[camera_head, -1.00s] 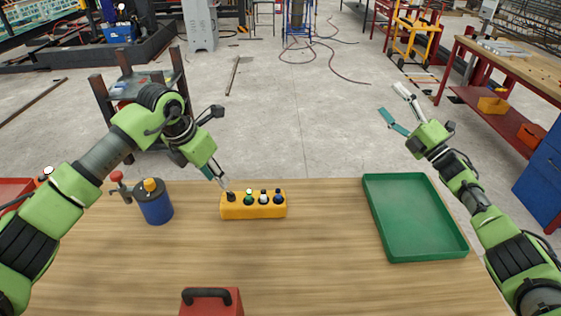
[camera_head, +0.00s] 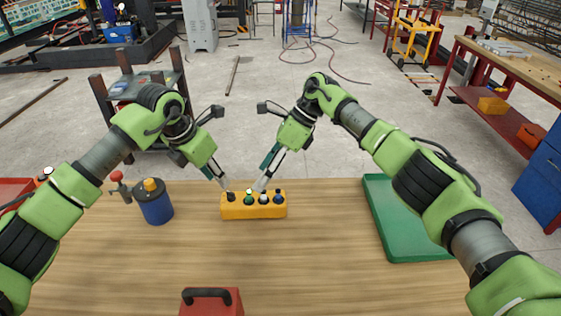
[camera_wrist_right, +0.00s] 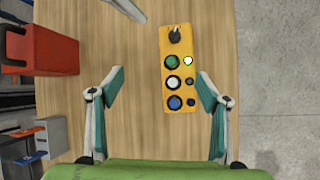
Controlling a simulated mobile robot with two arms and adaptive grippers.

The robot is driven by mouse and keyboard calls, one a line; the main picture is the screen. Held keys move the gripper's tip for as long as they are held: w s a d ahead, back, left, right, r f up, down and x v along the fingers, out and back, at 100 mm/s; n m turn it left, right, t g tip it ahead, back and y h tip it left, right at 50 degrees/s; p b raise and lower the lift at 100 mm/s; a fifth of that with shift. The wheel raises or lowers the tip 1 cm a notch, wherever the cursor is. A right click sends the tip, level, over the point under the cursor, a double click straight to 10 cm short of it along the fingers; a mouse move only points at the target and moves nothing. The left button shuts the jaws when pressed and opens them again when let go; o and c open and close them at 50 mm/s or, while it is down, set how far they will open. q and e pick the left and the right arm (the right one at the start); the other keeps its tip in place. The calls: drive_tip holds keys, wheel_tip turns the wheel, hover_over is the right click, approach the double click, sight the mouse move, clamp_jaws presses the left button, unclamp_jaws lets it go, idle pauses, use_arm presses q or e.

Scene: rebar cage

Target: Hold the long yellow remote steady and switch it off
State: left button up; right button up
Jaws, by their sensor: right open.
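The long yellow remote (camera_head: 230,211) lies on the wooden table. It has a black knob at its left end and green, white and blue round buttons in a row. In the right wrist view the remote (camera_wrist_right: 175,135) shows a bright green-white light beside the green button. My left gripper (camera_head: 225,185) points down at the knob end; its grip and any contact are unclear. My right gripper (camera_head: 263,182) is at the remote, near its green button in the head view. It is open and empty, its fingers (camera_wrist_right: 170,75) spread wide in the wrist view.
A blue canister (camera_head: 156,208) with a yellow cap stands left of the remote. A green tray (camera_head: 385,225) lies to the right, partly behind my right arm. A red box (camera_head: 228,306) with a black handle is at the front. The table between is clear.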

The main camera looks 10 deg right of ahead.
sight(229, 193)
drive_tip(key=w+d+r+n+t+h, duration=0.1)
drive_tip(key=d+r+n+h, duration=0.1)
drive_tip(key=d+h, duration=0.35)
drive_tip(key=shift+h, duration=0.65)
drive_tip(key=f, duration=0.9)
drive_tip(key=a+f, duration=0.1)
drive_tip(key=f, duration=0.3)
drive_tip(key=shift+f, duration=0.35)
drive_tip(key=c, duration=1.4)
use_arm(q)
drive_tip(key=shift+o, duration=0.9)
use_arm(e)
drive_tip(key=shift+c, duration=0.6)
use_arm(q)
drive_tip(key=shift+t, duration=0.3)
drive_tip(key=x, duration=0.9)
drive_tip(key=shift+s+d+f, duration=0.1)
drive_tip(key=shift+s+f, duration=0.05)
drive_tip(key=shift+f, duration=0.05)
